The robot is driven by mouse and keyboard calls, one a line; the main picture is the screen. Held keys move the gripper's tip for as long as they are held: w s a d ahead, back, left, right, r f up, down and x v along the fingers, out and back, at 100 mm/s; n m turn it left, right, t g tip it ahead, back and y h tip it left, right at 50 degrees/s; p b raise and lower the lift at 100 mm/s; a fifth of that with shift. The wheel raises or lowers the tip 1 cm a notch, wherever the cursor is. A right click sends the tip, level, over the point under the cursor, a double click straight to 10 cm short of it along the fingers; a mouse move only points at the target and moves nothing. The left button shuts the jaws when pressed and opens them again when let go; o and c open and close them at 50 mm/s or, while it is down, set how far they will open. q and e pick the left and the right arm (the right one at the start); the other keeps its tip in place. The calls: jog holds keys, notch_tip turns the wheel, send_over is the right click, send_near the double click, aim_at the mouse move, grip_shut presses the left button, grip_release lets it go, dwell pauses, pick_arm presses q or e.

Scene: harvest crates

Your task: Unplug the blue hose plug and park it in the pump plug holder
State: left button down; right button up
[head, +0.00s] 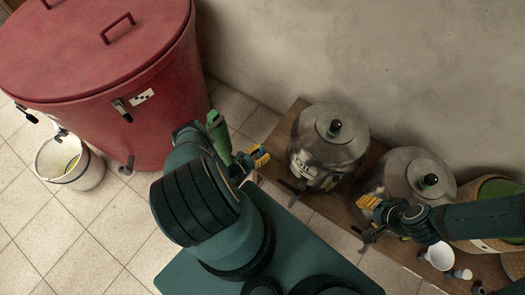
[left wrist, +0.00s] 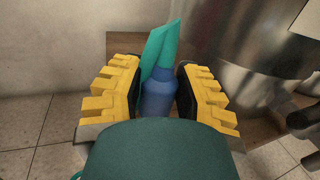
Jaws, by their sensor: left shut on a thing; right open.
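The blue hose plug (left wrist: 157,96) shows in the left wrist view as a blue cylinder with teal pieces (left wrist: 160,48) rising from its top. My left gripper (left wrist: 153,92) is shut on it, with a yellow finger on each side. Its lower part is hidden behind my own dark green link. In the head view my left gripper (head: 256,158) is left of the nearer steel urn, at the bench's left end; the plug is not clear there. My right gripper (head: 369,207) is open beside the second urn's tap. I cannot make out a pump plug holder in either view.
Two steel urns (head: 329,150) (head: 402,178) stand on a wooden bench (head: 285,135) along the wall. A white cup (head: 439,257) and a basket (head: 485,246) are at right. A red lidded vat (head: 130,110) and a white bucket (head: 85,176) are at left.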

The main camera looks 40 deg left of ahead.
pick_arm(q)
jog(key=shift+f, duration=0.75)
jog(key=c, duration=0.6)
grip_release()
jog(key=shift+r, duration=0.1)
